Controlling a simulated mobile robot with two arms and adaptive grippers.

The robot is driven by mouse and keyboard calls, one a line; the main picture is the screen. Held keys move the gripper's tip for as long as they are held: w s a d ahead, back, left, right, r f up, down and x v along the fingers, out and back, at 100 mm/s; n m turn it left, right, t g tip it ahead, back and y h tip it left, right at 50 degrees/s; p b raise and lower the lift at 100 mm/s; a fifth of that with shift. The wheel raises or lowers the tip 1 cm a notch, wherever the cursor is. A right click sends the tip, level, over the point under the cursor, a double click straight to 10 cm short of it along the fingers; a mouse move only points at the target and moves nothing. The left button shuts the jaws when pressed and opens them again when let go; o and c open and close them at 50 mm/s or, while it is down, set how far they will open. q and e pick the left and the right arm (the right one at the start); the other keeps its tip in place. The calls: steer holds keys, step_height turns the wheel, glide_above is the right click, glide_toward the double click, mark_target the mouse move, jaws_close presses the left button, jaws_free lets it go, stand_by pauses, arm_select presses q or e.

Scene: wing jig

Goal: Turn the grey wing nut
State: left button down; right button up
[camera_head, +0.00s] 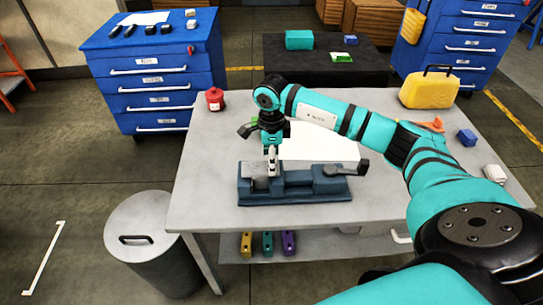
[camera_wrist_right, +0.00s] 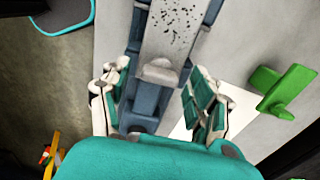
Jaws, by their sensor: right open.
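The blue wing jig (camera_head: 310,190) sits on the grey workbench near its front edge. In the right wrist view a speckled grey plate (camera_wrist_right: 175,25) lies along the blue jig body (camera_wrist_right: 140,105). A small grey raised piece at the plate's end, which looks like the wing nut (camera_wrist_right: 160,72), lies between my right fingers. My right gripper (camera_head: 272,160) points down over the left part of the jig. In the right wrist view it (camera_wrist_right: 160,98) is open, one finger on each side of the grey piece, with gaps. My left gripper is not in view.
A red canister (camera_head: 215,99), yellow case (camera_head: 429,89) and blue block (camera_head: 467,137) stand on the workbench (camera_head: 215,165). A white sheet (camera_head: 320,145) lies behind the jig. A green part (camera_wrist_right: 285,88) lies right of the jig in the wrist view. A grey bin (camera_head: 150,240) stands front left.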

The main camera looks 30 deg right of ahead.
steer(key=shift+c, duration=0.3)
steer(key=c, duration=1.1)
steer(key=shift+m, duration=0.3)
steer(key=m+b, duration=0.1)
steer(key=m, duration=0.2)
steer(key=shift+f+b, duration=0.1)
steer(key=shift+b, duration=0.3)
steer(key=m+b, duration=0.1)
steer(key=m, duration=0.8)
steer(key=shift+m+b, duration=0.3)
steer(key=shift+b, duration=0.1)
steer(key=shift+m, duration=2.3)
steer(key=shift+w, duration=0.1)
